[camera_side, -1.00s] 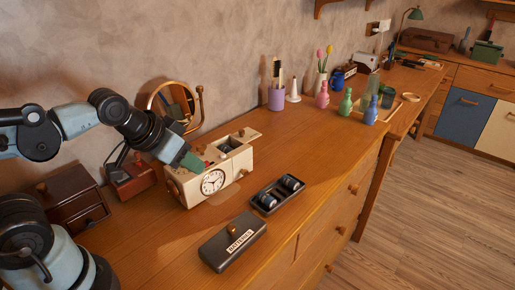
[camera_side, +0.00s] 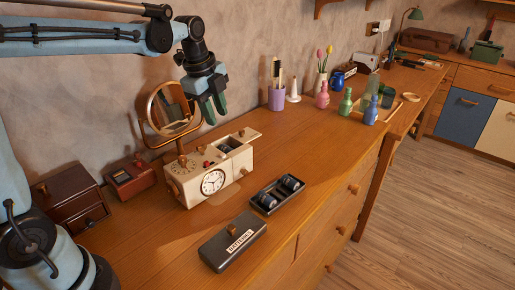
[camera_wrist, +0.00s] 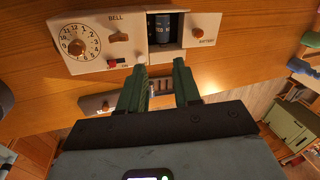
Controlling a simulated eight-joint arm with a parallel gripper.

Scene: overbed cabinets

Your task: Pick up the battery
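A cream clock box (camera_side: 211,172) with a dial on its front stands on the wooden counter; its top also shows in the wrist view (camera_wrist: 112,45). A dark battery (camera_wrist: 163,28) lies in the open compartment in its top, beside a slid-out lid marked BATTERY (camera_wrist: 203,30). The compartment's content is small and dark in the side view (camera_side: 226,148). My gripper (camera_side: 213,112) hangs above the clock box, green fingers pointing down. In the wrist view, the fingers (camera_wrist: 159,67) are apart and empty, just short of the compartment in the picture.
A dark tray (camera_side: 256,192) holds more batteries in front of the clock box. Its BATTERIES-labelled lid (camera_side: 218,254) lies nearby. A round mirror (camera_side: 172,108) and a red-brown box (camera_side: 131,178) stand behind and left. The counter's right middle is clear.

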